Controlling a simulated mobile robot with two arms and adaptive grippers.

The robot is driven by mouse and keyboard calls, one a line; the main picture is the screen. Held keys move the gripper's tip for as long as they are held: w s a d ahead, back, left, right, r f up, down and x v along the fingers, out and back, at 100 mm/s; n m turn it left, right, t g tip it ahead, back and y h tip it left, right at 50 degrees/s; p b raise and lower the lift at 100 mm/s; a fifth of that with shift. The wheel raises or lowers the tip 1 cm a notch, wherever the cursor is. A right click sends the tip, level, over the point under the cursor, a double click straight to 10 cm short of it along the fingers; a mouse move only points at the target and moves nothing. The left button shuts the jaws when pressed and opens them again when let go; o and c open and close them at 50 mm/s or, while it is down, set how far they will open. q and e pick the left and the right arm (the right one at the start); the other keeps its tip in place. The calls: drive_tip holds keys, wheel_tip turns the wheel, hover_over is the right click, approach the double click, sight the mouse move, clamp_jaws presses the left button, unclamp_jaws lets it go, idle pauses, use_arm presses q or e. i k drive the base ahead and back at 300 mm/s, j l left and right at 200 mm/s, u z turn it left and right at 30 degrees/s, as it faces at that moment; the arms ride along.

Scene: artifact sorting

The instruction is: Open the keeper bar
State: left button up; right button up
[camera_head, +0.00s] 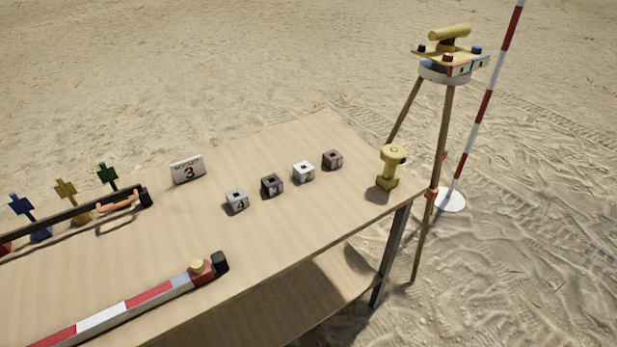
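A long dark bar (70,214) runs along the left side of the wooden table (290,240), in front of a row of coloured figures; it may be the keeper bar. An orange handle-like piece (118,204) sits at its right part, by a black end block (145,196). The bar's left end is cut off by the picture edge, so I cannot tell whether it is open or shut. Neither of my grippers is in view.
Blue (22,206), yellow (66,188) and green (107,173) figures stand behind the bar. A red-white rod (125,309) lies in front. Number sign (187,169), several small cubes (272,185) and a yellow object (391,168) stand rightward. A tripod (446,110) stands beyond.

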sight(35, 226)
drive_tip(key=u, duration=1.4)
drive_tip(key=k+j+u, duration=0.3)
drive_tip(key=j+u, duration=0.15)
drive_tip(key=u, duration=0.2)
drive_tip(key=k, duration=0.05)
